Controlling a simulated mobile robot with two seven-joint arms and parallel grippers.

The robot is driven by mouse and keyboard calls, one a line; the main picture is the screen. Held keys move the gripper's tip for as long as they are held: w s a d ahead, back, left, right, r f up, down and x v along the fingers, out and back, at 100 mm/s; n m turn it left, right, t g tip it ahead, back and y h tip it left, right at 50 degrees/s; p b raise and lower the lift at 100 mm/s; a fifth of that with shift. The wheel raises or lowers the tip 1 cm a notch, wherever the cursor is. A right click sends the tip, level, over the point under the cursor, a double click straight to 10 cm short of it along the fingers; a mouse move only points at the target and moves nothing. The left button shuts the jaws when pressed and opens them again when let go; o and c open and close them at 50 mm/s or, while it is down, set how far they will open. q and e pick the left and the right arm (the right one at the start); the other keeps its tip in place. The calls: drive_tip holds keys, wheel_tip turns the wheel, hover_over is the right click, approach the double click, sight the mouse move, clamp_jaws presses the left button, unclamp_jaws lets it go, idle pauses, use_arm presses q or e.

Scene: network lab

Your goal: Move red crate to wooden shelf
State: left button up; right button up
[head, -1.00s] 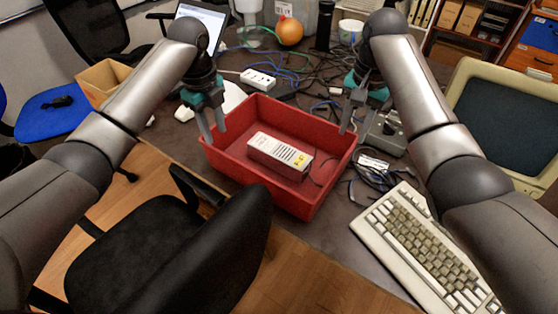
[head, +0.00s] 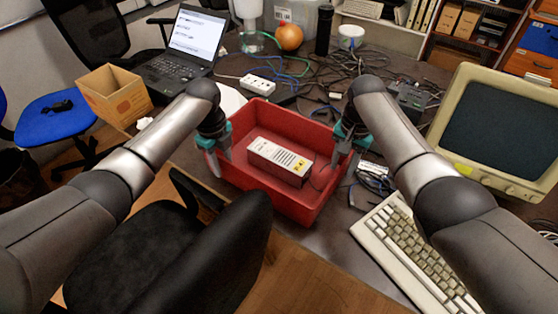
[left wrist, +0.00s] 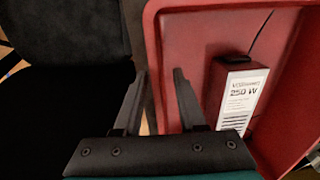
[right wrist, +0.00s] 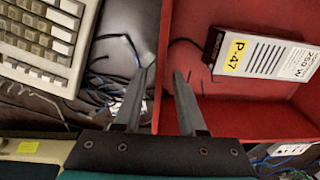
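The red crate (head: 293,203) sits on the desk, with a white power supply box (head: 280,160) lying inside. My left gripper (head: 217,165) is at the crate's left wall. In the left wrist view its open fingers (left wrist: 158,88) stand on either side of the crate's wall (left wrist: 157,60), with gaps. My right gripper (head: 342,158) is at the right wall. In the right wrist view its open fingers (right wrist: 162,88) straddle the wall (right wrist: 164,40), apart from it. A brown wooden shelf unit (head: 447,38) holding boxes shows at the upper right.
A beige keyboard (head: 420,255) and a monitor (head: 500,125) stand right of the crate. A black office chair (head: 190,250) is close in front. Cables and a power strip (head: 258,82) lie behind. A laptop (head: 185,50) and cardboard box (head: 115,95) are at left.

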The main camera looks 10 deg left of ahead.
sight(228, 180)
use_arm(q)
drive_tip(key=shift+f, duration=2.15)
use_arm(e)
drive_tip(key=shift+a+f, duration=0.1)
drive_tip(key=shift+f, duration=2.05)
use_arm(q)
clamp_jaws()
use_arm(e)
clamp_jaws()
use_arm(q)
drive_tip(key=shift+w+r, duration=0.1)
drive_tip(key=shift+w, duration=0.05)
use_arm(e)
drive_tip(key=shift+w, duration=0.15)
